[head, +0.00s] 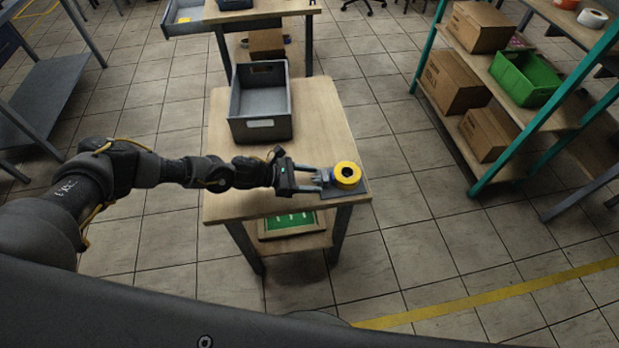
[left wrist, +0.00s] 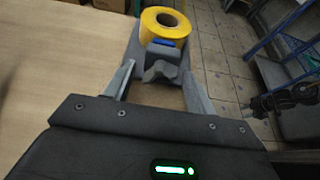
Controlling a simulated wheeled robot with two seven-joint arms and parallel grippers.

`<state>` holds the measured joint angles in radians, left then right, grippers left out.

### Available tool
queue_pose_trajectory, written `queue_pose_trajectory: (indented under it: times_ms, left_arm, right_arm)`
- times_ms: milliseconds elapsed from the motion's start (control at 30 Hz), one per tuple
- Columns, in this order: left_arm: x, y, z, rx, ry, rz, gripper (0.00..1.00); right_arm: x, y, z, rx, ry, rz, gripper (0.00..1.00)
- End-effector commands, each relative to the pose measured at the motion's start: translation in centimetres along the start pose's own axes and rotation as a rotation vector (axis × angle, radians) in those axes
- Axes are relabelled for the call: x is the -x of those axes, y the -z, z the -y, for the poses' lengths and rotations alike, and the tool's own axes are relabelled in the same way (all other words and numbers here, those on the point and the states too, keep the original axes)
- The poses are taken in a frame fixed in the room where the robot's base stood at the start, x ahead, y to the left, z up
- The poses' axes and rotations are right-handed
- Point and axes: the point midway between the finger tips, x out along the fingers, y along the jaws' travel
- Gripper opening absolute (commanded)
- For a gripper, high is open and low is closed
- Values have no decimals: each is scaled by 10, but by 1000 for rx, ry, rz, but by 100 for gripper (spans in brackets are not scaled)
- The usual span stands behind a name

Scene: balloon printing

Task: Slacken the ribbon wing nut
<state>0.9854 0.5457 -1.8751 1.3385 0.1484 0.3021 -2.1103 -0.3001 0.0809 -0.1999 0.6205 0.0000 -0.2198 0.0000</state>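The ribbon roll (head: 347,174) is yellow and sits on a dark grey holder at the table's near right corner. It also shows at the top of the left wrist view (left wrist: 155,24). A grey winged piece, apparently the wing nut (left wrist: 161,70), stands on the near side of the roll. My left gripper (head: 316,181) reaches in from the left at the holder. In the left wrist view its two fingers are spread, one on each side of the wing nut, with visible gaps; I see no contact. My right gripper is not in view.
A grey open bin (head: 262,122) stands on the wooden table (head: 325,110) behind my left arm. A lower shelf holds a green-bottomed tray (head: 289,221). A teal rack (head: 560,113) with cartons and a green crate (head: 525,78) stands at right, across a tiled aisle.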

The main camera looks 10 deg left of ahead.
Motion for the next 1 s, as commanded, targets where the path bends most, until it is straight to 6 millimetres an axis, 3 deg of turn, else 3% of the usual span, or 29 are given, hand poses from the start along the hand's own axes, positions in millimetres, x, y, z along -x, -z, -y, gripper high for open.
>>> queue_pose_trajectory:
  times_ms: [67, 400, 733, 1000]
  left_arm:
    - [0, 0, 0, 0, 0, 0, 45]
    - [0, 0, 0, 0, 0, 0, 1]
    - [0, 1, 0, 32, 13, 0, 0]
    - [-2, 4, -2, 177, 72, 2, 0]
  right_arm:
    - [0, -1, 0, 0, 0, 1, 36]
    - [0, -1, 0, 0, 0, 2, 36]
    - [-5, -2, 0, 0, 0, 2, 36]
    - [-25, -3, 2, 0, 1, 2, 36]
